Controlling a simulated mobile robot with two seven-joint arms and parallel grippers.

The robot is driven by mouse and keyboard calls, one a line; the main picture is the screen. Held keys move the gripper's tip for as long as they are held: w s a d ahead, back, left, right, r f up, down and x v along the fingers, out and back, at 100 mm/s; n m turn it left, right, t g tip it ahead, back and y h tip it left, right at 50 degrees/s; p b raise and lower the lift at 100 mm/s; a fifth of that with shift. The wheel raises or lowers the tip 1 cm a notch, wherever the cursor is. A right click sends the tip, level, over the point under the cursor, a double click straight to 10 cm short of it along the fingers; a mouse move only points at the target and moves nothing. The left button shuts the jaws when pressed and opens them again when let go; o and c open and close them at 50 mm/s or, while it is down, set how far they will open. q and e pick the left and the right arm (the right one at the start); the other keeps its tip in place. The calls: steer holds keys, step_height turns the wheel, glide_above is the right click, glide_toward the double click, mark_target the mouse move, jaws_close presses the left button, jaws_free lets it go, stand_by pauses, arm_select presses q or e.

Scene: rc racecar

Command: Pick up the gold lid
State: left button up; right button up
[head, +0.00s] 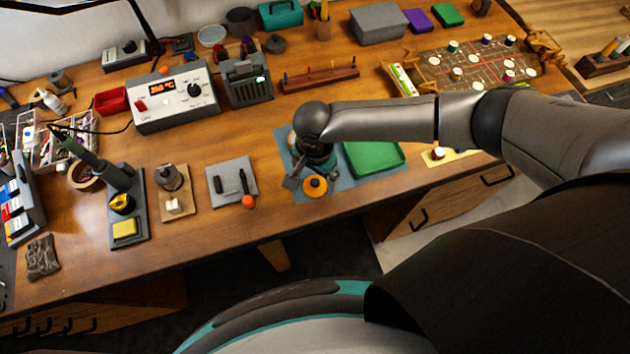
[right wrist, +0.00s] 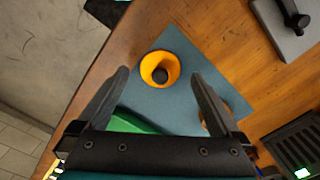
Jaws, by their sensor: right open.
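The gold lid (head: 316,186) looks like a round orange-gold piece with a dark centre. It lies on a blue-grey mat (head: 341,184) near the table's front edge. In the right wrist view the lid (right wrist: 148,62) lies ahead of the fingers, close to the line between their tips. My right gripper (head: 308,178) is over the mat, right at the lid in the head view. In the right wrist view the gripper (right wrist: 160,75) is open with its fingers wide apart. Any gap in height between fingers and lid is unclear. My left gripper is not in view.
A second orange piece (right wrist: 206,120) is partly hidden behind a finger. A green tray (head: 375,157) lies beside the gripper on the mat. A grey tray (head: 219,180) with black tools is to the left. The table's front edge is close.

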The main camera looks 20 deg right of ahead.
steer(key=shift+f, duration=0.7)
steer(key=c, duration=1.3)
